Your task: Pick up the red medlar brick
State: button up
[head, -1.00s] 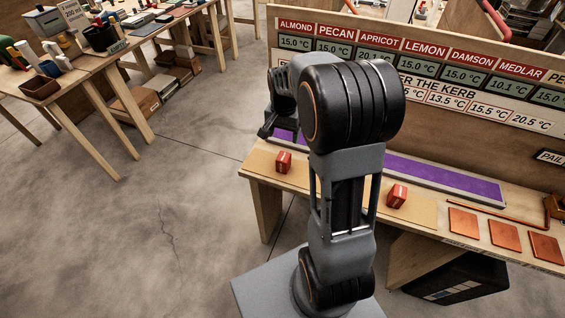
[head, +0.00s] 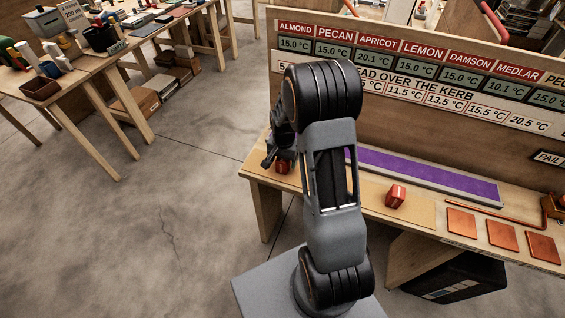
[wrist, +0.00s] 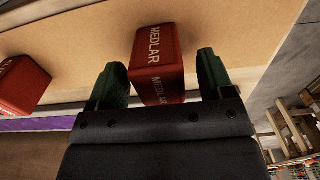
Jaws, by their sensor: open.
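A red brick lettered MEDLAR (wrist: 158,48) lies between the two green fingers of my gripper (wrist: 162,66) in the wrist view. The gripper is open, with a gap showing on each side of the brick. In the head view, the red brick (head: 283,167) at the left end of the bench is partly hidden by my gripper (head: 275,155), which is close above it. A second red brick (wrist: 22,84) is at the left of the wrist view; its lettering is too cut off to read surely.
Another red brick (head: 396,196) stands further right on the wooden bench (head: 425,212). A purple strip (head: 430,174) runs behind the bricks, before a board of labels and temperatures. Copper-coloured plates (head: 502,234) lie at the right. My arm hides the bench's middle.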

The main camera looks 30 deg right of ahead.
jog(key=shift+f, duration=0.7)
jog(key=c, duration=1.1)
jog(key=shift+r, duration=0.1)
jog(key=shift+c, duration=0.3)
